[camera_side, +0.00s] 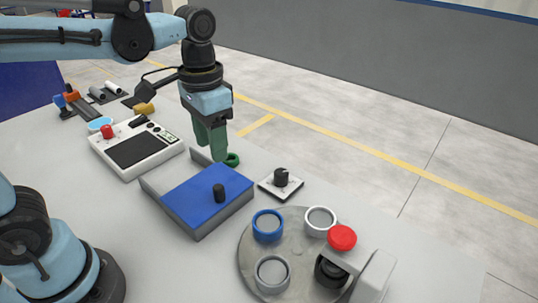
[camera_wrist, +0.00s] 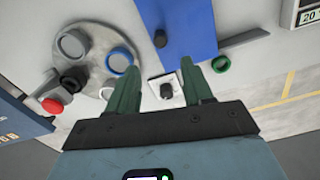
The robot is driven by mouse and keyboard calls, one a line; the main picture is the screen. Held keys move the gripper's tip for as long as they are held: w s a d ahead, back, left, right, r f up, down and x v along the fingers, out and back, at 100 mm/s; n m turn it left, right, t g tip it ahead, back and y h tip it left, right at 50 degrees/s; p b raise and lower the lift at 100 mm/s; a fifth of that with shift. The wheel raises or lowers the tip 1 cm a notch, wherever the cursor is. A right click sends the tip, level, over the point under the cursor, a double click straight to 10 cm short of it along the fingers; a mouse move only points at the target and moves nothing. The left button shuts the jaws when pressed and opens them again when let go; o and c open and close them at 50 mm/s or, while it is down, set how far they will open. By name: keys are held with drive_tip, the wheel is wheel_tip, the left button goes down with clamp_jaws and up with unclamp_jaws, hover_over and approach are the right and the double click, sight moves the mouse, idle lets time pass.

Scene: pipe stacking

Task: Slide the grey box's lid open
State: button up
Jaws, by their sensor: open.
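The grey box (camera_side: 212,224) stands in the middle of the table. Its blue lid (camera_side: 190,198) has an upright black knob (camera_side: 219,193). In the wrist view the blue lid (camera_wrist: 190,22) is at the top, with the knob (camera_wrist: 160,38) near its left edge. My gripper (camera_side: 219,158) is open and empty, pointing down behind the box, close to a green ring. In the wrist view the gripper (camera_wrist: 158,66) has its green fingers apart, with the lid's knob beyond the tips.
The green ring (camera_side: 232,159) lies behind the box. A black dial on a white plate (camera_side: 281,183) stands right of it. A round grey plate (camera_side: 250,245) with several rings and a red button (camera_side: 342,237) are at front right. A white console (camera_side: 138,148) is to the left.

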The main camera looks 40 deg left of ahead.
sight(217, 186)
drive_tip(key=shift+f, duration=6)
clamp_jaws()
